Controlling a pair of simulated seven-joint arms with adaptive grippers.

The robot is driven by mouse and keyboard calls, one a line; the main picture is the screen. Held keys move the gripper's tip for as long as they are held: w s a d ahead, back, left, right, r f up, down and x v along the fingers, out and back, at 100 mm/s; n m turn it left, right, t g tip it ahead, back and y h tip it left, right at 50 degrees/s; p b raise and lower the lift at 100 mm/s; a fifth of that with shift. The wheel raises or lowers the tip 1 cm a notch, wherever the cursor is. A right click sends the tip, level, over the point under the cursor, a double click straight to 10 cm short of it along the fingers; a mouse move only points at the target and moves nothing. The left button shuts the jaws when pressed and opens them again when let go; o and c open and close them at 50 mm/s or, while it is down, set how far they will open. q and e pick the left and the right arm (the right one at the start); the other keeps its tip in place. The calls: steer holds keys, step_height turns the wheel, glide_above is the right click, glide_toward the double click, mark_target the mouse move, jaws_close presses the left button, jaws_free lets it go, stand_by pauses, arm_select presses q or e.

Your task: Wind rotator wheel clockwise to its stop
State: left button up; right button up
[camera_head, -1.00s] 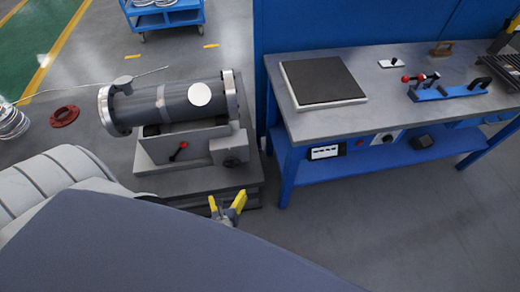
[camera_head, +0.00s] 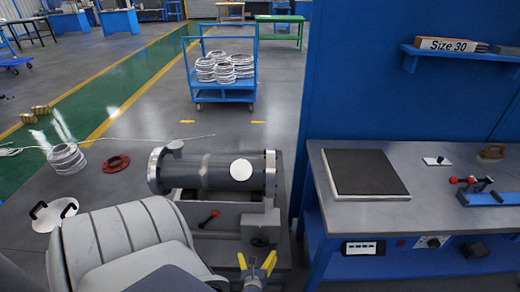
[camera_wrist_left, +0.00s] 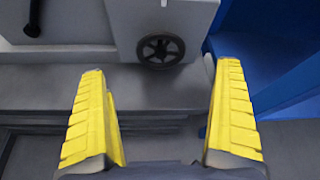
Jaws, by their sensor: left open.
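The rotator wheel (camera_head: 260,241) is a small dark spoked handwheel low on the front of the grey rotator stand (camera_head: 222,217). It also shows in the left wrist view (camera_wrist_left: 161,50), beyond the fingertips and between them. The grey flanged shell (camera_head: 213,172) lies level on top of the stand. My left gripper (camera_head: 257,262) has yellow fingers and is open and empty. It is in front of the wheel and a little below it in the head view, apart from it. My right gripper is not in view.
A blue workbench (camera_head: 440,215) stands close on the right. A red ring (camera_head: 116,163) and a white disc with black handles (camera_head: 54,214) lie on the floor at left.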

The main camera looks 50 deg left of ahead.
mark_target(262, 243)
arm_select(q)
steer(key=x, duration=1)
steer(key=shift+w+a, duration=0.1)
steer(key=c, duration=1.2)
steer(key=shift+o, duration=0.2)
steer(key=m, duration=0.1)
steer(key=m+g+y, duration=0.1)
steer(key=m, duration=0.1)
steer(key=shift+w+d+f+g+y, duration=0.1)
steer(key=shift+w+d+g+y, duration=0.2)
steer(key=shift+g, duration=0.1)
steer(key=m+g+y, duration=0.1)
steer(key=m+y, duration=0.1)
steer(key=m, duration=0.2)
steer(key=shift+d, duration=0.1)
steer(key=shift+w+g, duration=0.1)
steer(key=shift+g, duration=0.2)
